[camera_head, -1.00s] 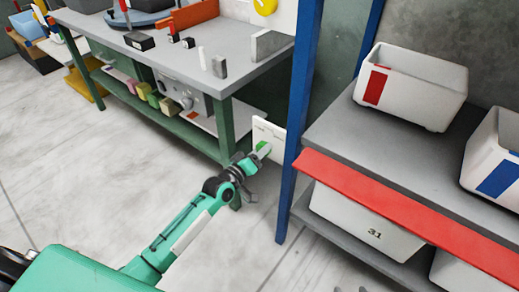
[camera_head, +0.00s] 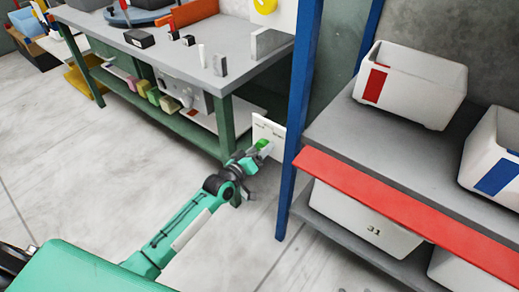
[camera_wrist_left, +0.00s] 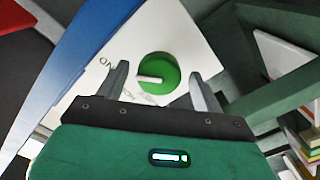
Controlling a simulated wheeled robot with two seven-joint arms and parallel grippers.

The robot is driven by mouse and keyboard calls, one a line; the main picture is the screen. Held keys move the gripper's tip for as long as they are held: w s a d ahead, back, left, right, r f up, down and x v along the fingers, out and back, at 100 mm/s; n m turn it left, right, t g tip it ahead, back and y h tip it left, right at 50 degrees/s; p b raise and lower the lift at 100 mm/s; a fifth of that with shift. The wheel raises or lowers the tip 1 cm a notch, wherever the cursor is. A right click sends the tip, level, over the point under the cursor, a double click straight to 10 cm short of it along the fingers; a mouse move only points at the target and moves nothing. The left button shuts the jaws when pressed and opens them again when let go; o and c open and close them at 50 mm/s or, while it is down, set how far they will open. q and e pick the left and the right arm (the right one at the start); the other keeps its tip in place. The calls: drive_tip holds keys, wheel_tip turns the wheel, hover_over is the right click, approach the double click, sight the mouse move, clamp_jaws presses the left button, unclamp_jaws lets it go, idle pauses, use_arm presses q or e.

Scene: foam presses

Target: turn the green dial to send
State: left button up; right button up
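The green dial (camera_wrist_left: 158,68) is a round knob with a white pointer bar (camera_wrist_left: 151,79) on a white panel (camera_wrist_left: 190,40). In the wrist view the pointer lies roughly level, toward the dial's left side. Lettering on the panel is partly hidden and too small to read surely. In the head view the dial (camera_head: 262,143) and panel (camera_head: 271,129) stand low beside the blue post. My left gripper (camera_head: 258,152) is just in front of the dial. Its fingers (camera_wrist_left: 159,78) are apart, one on either side of the dial in the wrist view, with gaps showing. My right gripper is out of view.
A blue post (camera_head: 297,120) stands right beside the panel. A shelf with a red front edge (camera_head: 400,210) and white bins (camera_head: 410,85) is to the right. A green-legged workbench (camera_head: 185,60) is behind on the left. The floor (camera_head: 90,180) to the left is clear.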

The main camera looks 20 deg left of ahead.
use_arm(q)
drive_tip(key=p+v, duration=0.1)
drive_tip(key=v, duration=1.2)
drive_tip(key=shift+s+p, duration=0.3)
drive_tip(key=shift+s, duration=0.1)
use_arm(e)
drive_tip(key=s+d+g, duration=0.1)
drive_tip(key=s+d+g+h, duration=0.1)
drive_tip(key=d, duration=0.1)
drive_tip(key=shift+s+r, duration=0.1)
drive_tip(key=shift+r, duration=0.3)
